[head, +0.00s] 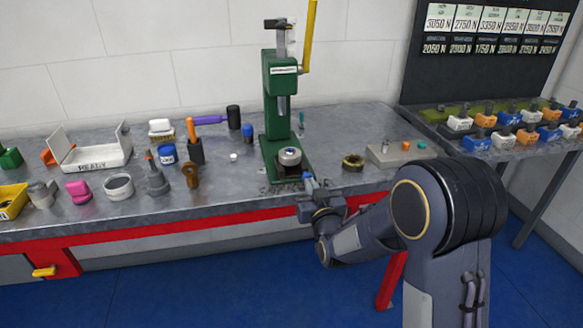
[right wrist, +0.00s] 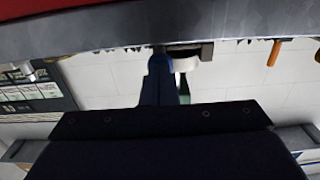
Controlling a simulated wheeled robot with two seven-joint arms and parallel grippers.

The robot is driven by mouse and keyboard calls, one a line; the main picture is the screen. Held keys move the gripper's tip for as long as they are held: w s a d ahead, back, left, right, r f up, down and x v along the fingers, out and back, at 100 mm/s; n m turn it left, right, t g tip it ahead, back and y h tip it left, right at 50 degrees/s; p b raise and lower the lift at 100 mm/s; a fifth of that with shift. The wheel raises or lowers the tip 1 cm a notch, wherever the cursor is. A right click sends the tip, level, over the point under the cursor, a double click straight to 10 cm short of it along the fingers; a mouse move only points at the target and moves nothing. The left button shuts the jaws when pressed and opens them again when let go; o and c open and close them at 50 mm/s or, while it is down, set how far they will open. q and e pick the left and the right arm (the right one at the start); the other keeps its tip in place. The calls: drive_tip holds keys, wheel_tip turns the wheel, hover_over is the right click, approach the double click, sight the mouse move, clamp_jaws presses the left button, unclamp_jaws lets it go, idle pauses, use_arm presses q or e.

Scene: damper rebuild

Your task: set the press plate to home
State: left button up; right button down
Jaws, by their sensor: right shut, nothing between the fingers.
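The green arbor press (head: 281,110) stands upright on the grey metal bench, with a yellow lever (head: 309,35) raised at its upper right. A round silver-topped press plate (head: 290,156) sits on the press base under the ram. My right gripper (head: 311,182) is shut and empty just in front of the press base, at the bench's front edge. Whether it touches the plate I cannot tell. In the right wrist view its blue fingers (right wrist: 160,80) are together beside a pale round part, with the bench edge above. My left gripper is out of view.
Left of the press are a white tray (head: 95,157), a grey ring (head: 118,187), a pink part (head: 78,191) and an orange-handled tool in a dark holder (head: 196,150). On the right are a dark ring (head: 353,161) and a grey block (head: 390,155). A side table (head: 480,142) holds several coloured parts.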

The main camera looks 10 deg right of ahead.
drive_tip(key=shift+w+a+b, duration=0.1)
drive_tip(key=shift+w+b, duration=0.7)
drive_tip(key=shift+w, duration=1.8)
drive_tip(key=shift+w+b, duration=0.4)
drive_tip(key=shift+b, duration=0.35)
idle(0.5)
drive_tip(key=shift+s, duration=0.1)
idle(0.4)
drive_tip(key=shift+s+b, duration=0.35)
drive_tip(key=shift+s, duration=0.35)
drive_tip(key=shift+s, duration=0.1)
drive_tip(key=shift+s, duration=1.3)
drive_tip(key=b, duration=0.2)
approach(305, 174)
drive_tip(key=shift+w+d+f, duration=0.15)
drive_tip(key=shift+d+f, duration=0.2)
drive_tip(key=shift+f, duration=0.3)
